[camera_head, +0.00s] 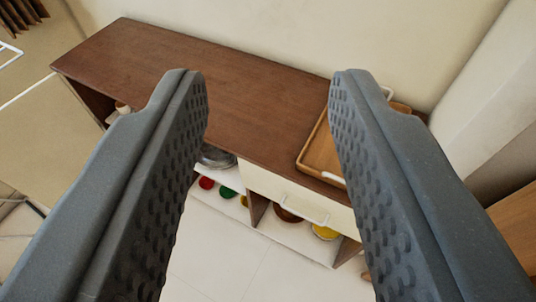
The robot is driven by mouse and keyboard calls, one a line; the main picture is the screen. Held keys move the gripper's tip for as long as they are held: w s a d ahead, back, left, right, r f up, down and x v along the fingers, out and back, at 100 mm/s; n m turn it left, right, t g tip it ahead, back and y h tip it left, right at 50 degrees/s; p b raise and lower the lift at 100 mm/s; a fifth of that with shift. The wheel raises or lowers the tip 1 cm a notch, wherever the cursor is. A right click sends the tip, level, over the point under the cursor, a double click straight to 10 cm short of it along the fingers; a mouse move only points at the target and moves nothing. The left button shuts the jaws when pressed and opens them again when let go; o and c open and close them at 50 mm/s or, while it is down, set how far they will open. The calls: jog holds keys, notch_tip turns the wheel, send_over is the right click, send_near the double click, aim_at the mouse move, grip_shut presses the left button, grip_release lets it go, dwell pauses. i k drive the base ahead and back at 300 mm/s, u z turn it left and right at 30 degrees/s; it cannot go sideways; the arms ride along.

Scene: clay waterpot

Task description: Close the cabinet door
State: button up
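A long cabinet with a brown wooden top (240,95) stands against the wall, seen from above at an angle. Its front has a cream panel (265,190) with a white handle (305,213) at the lower right. Open compartments show to the left of and below this panel. I cannot make out a separate hinged door; part of the front is hidden by my fingers. My gripper (270,80) is open, with its two grey fingers wide apart and nothing between them. The fingers are in front of the cabinet in the picture, and no contact shows.
A wooden tray (313,152) with white handles lies on the cabinet's right end. A red item (206,183), a green item (227,192) and a yellow bowl (325,232) sit in the lower compartments. The pale floor (225,265) in front is clear.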

aim_at(48, 136)
jog(key=k, duration=0.5)
jog(key=u, duration=1.65)
jog(key=i, duration=3.3)
jog(key=z, duration=0.3)
